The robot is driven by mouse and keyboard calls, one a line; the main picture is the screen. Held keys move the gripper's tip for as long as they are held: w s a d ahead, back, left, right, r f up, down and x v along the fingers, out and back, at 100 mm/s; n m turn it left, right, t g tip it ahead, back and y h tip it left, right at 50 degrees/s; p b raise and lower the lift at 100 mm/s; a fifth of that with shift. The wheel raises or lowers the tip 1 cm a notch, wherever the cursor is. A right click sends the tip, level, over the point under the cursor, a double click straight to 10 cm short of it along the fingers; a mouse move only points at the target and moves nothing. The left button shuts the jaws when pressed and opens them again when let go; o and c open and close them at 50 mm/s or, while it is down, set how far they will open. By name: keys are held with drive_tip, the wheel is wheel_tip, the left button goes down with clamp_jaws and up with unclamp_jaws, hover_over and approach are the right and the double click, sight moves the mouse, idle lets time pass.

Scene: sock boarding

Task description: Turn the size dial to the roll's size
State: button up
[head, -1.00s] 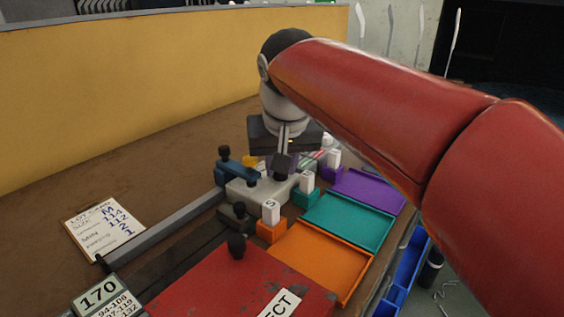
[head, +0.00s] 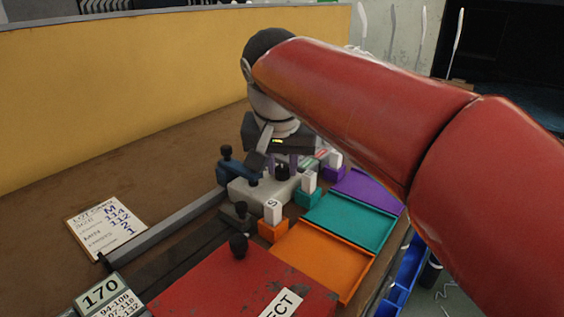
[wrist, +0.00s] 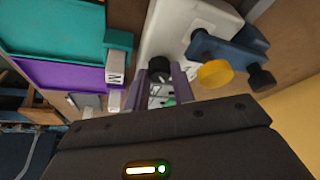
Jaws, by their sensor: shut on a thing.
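The black size dial (head: 282,173) is a round knob on a pale block (head: 250,192). In the wrist view the dial (wrist: 159,66) sits between the tips of my gripper (wrist: 160,78), which is shut on it. In the head view my gripper (head: 284,166) reaches down to the dial from behind, with its fingers partly hidden. The dial's marks and setting cannot be read. A lot card (head: 107,222) at the left reads size M. I cannot make out a roll.
Orange (head: 330,255), teal (head: 350,222) and purple (head: 370,187) trays with lettered blocks lie at the right.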

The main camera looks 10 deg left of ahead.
drive_tip(key=o, duration=1)
